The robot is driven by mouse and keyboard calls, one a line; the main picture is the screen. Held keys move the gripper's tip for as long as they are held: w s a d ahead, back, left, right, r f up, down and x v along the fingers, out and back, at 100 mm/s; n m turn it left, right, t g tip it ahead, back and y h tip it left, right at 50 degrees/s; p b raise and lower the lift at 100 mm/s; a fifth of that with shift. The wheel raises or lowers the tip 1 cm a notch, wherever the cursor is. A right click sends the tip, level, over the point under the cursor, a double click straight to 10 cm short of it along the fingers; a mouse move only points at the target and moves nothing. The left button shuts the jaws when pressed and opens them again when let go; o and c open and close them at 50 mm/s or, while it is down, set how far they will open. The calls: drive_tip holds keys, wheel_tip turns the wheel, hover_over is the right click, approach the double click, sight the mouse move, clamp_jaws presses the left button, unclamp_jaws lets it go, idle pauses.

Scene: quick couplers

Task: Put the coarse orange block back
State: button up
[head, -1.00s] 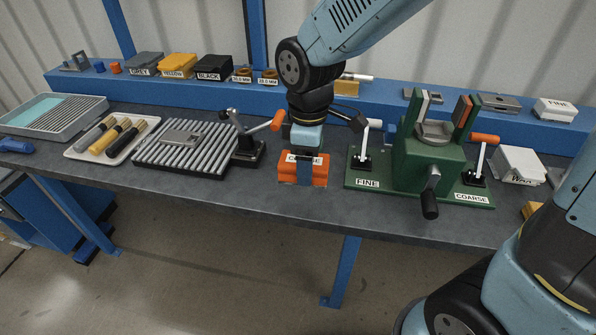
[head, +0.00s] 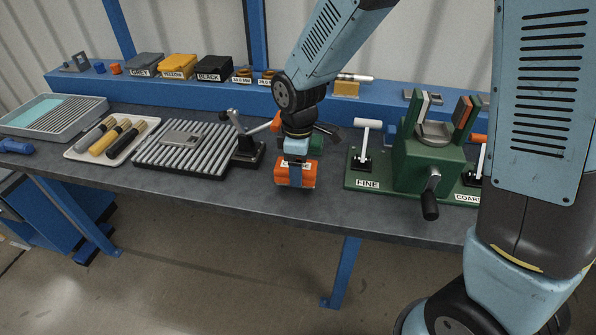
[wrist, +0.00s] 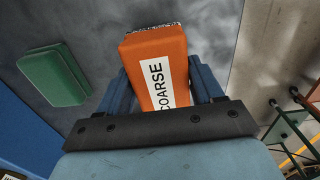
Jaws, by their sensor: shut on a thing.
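The coarse orange block (head: 296,174) has a white label reading COARSE. In the wrist view the orange block (wrist: 158,58) sits between my two blue fingers, with a dark speckled face at its far end. My gripper (head: 294,180) is shut on it. In the head view it is over the front part of the bench, left of the green fixture (head: 428,165). I cannot tell whether the block touches the bench top. A green block (head: 316,143) lies on the bench behind my gripper; it also shows at left in the wrist view (wrist: 54,76).
The blue shelf (head: 210,95) along the back holds GREY, YELLOW and BLACK boxes. A ribbed rack (head: 185,150) and a tray of handles (head: 112,140) stand at left. My arm hides the bench's right end.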

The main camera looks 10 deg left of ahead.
drive_tip(key=shift+f, duration=0.8)
drive_tip(key=shift+f, duration=0.2)
drive_tip(key=o, duration=1)
wheel_tip(320, 180, up, 14)
drive_tip(key=shift+a, duration=0.2)
